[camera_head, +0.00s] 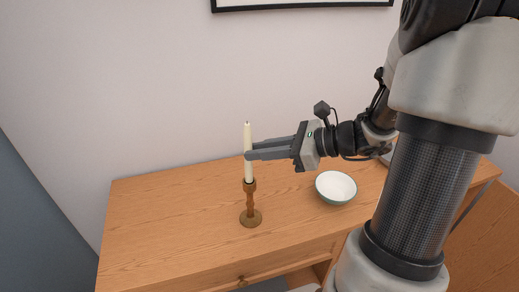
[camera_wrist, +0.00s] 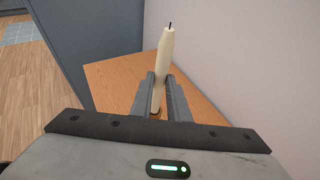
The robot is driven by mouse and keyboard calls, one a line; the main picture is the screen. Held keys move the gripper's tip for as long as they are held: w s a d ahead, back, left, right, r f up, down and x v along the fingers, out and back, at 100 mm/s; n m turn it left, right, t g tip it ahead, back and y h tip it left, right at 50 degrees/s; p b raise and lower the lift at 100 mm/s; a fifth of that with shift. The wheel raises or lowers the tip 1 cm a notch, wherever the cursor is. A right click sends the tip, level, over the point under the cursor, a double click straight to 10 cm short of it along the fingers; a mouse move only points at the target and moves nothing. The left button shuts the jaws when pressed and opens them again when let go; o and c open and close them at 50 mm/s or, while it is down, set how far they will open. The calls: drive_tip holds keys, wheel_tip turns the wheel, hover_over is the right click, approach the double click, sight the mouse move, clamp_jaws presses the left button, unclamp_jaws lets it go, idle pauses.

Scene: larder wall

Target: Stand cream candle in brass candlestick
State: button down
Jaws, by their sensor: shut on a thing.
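The cream candle (camera_head: 248,136) is upright in the head view, and its lower end meets the top of the brass candlestick (camera_head: 250,203). I cannot tell how far it sits in the socket. The candlestick stands upright on the wooden top. My gripper (camera_head: 248,154) comes in from the right and is shut on the middle of the candle. In the wrist view the candle (camera_wrist: 165,50) stands between my two fingers (camera_wrist: 160,85), with its dark wick at the top. The candlestick is mostly hidden there behind my fingers and the candle.
A white bowl with a green outside (camera_head: 336,187) stands right of the candlestick, below my arm. The wooden top (camera_head: 150,215) is clear to the left. A wall (camera_head: 150,90) rises behind it. A drawer with a knob (camera_head: 242,281) is at the front.

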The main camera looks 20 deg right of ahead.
drive_tip(key=shift+f+b, duration=0.85)
drive_tip(key=shift+f, duration=0.5)
drive_tip(key=c, duration=1.6)
unclamp_jaws()
drive_tip(key=v, duration=1.7)
drive_tip(key=shift+s+d+r, duration=0.1)
drive_tip(key=shift+s+d, duration=0.05)
